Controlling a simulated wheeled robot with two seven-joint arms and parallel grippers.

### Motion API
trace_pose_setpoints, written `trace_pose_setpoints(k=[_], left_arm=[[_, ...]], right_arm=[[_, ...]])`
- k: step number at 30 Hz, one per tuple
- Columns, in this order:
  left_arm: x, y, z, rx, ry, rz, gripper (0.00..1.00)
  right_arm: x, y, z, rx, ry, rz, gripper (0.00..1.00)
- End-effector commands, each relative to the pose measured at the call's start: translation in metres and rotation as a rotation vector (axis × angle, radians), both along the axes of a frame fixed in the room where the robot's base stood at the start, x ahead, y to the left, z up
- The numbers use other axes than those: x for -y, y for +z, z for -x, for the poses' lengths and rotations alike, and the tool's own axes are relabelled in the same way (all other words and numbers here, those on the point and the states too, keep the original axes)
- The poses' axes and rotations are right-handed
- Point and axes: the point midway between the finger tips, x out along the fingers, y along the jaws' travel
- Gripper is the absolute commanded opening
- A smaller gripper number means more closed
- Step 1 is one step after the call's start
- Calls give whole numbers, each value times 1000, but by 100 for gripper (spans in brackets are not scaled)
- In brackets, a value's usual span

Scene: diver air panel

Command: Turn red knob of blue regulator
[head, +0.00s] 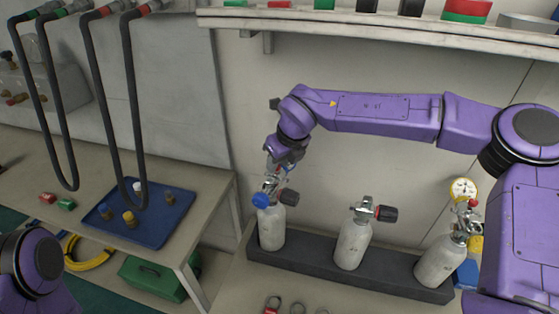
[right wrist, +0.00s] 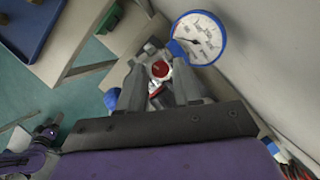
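The blue regulator sits on top of the leftmost grey cylinder (head: 271,228). Its blue knob (head: 261,200) shows on the left side in the head view and also at the left in the right wrist view (right wrist: 112,100). Its blue-rimmed gauge (right wrist: 198,38) faces the right wrist camera. The red knob (right wrist: 160,69) shows between the two fingers of my right gripper (right wrist: 158,78), which are apart with visible gaps beside it. I cannot tell whether a finger touches it. In the head view my right gripper (head: 276,172) is just above the regulator. My left gripper is out of view.
A middle cylinder (head: 352,243) with a black-knobbed valve and a right cylinder (head: 437,262) with a yellow gauge (head: 463,190) stand in the same dark rack (head: 315,266). A side table (head: 100,165) holds a blue tray (head: 150,225). A shelf (head: 390,30) runs above.

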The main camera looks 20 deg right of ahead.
Motion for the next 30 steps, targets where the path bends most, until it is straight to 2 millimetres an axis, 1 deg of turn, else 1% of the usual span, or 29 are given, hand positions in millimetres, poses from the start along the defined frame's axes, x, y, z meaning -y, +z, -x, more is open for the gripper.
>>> trace_pose_setpoints(k=[10, 13, 18, 21, 24, 30], left_arm=[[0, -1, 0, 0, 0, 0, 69], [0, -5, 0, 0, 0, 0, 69], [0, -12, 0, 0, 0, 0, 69], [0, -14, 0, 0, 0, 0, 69], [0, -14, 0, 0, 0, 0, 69], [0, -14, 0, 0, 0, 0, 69]], right_arm=[[0, 1, 1, -1, -1, 1, 48], [2, 13, 5, 3, -2, -1, 48], [6, 45, 18, 4, -1, -1, 48], [8, 60, 24, 2, -1, 0, 48], [9, 68, 27, 1, -1, -1, 48], [9, 70, 28, -1, -1, 0, 48]])
